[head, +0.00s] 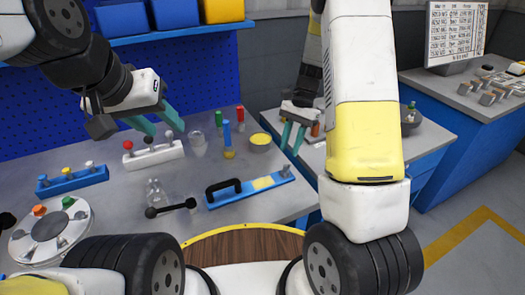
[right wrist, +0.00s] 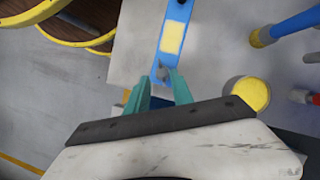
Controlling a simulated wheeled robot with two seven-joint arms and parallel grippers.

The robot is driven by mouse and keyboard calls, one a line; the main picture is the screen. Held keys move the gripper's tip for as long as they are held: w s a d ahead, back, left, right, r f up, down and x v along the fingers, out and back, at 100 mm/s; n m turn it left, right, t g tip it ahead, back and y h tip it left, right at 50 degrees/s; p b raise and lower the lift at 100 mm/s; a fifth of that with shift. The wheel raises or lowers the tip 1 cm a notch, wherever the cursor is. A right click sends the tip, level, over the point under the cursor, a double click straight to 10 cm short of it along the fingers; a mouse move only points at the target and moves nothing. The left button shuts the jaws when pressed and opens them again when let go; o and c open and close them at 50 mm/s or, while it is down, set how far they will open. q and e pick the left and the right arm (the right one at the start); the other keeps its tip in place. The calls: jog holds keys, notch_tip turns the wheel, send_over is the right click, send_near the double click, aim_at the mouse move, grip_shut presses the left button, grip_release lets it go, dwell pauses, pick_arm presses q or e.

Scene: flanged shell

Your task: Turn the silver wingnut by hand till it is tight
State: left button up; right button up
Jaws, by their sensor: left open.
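A small silver-grey wingnut (head: 285,171) stands on the right end of a blue bar (head: 232,194) with a black handle and a yellow patch, lying on the grey table. In the right wrist view the wingnut (right wrist: 162,72) shows just beyond the gap between my right fingertips. My right gripper (head: 292,150) is open, its teal fingers apart, pointing down close to that end of the bar. I cannot tell if they touch the wingnut. My left gripper (head: 160,124) is open and empty above a white block (head: 154,154) with several knobs, away from the wingnut.
A yellow-topped round dish (head: 260,142) stands close behind the bar, beside a blue-and-yellow tool (head: 228,140). A black-ended lever (head: 172,207) lies left of the bar. A round flanged disc (head: 50,238) is at the left. The front right table edge is near the wingnut.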

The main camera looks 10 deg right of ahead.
aim_at(283, 170)
jog(key=shift+s+f, duration=0.1)
jog(key=shift+f, duration=0.05)
jog(key=x, duration=0.7)
jog(key=shift+a+f, duration=0.15)
jog(key=shift+f, duration=0.05)
grip_shut()
